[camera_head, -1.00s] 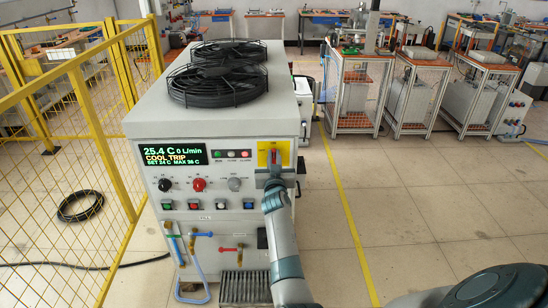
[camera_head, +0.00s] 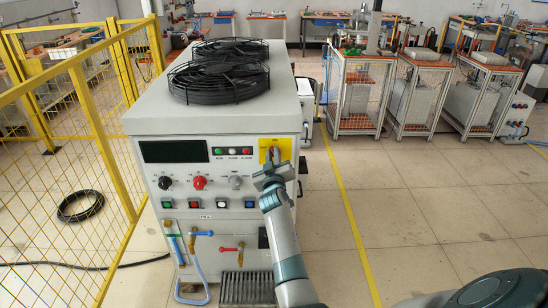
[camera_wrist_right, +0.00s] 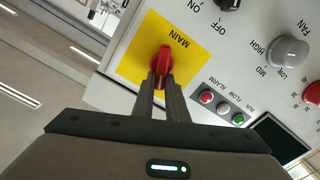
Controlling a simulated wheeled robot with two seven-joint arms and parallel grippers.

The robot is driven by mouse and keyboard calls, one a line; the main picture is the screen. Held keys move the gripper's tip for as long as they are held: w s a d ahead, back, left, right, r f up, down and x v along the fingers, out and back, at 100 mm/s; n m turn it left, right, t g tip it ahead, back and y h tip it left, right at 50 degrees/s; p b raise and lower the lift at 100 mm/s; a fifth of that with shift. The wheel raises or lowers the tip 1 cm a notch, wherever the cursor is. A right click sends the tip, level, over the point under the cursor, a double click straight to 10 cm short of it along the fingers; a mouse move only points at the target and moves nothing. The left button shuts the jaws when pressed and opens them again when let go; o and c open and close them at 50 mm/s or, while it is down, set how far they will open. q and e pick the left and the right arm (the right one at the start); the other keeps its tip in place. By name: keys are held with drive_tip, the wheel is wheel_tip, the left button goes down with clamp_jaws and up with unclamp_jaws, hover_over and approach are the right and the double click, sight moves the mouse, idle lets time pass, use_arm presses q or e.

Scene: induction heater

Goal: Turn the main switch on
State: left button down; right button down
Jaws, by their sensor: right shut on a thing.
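The main switch is a red rotary knob (camera_wrist_right: 163,58) on a yellow plate marked MAIN, which shows in the head view (camera_head: 286,147) at the upper right of the machine's front panel. My right gripper (camera_head: 271,158) is at the plate, tilted. In the right wrist view its two fingers (camera_wrist_right: 161,80) are closed on the knob. In the head view my gripper hides most of the knob. The panel's display (camera_head: 173,151) is dark. My left gripper is not in view.
The grey machine (camera_head: 140,120) has two black fans on top. Other knobs (camera_head: 200,182) and a row of buttons (camera_head: 194,204) sit left of my gripper. Hoses and valves are below. A yellow mesh fence (camera_head: 60,150) stands left.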

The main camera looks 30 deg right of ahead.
drive_tip(key=shift+n, duration=0.5)
drive_tip(key=c, duration=1.8)
unclamp_jaws()
drive_tip(key=shift+r, duration=0.1)
drive_tip(key=shift+o, duration=0.2)
drive_tip(key=shift+w+f, duration=0.15)
drive_tip(key=shift+f, duration=0.1)
drive_tip(key=shift+a, duration=0.1)
drive_tip(key=b+v, duration=0.4)
drive_tip(key=v, duration=1.3)
drive_tip(key=shift+s, duration=0.25)
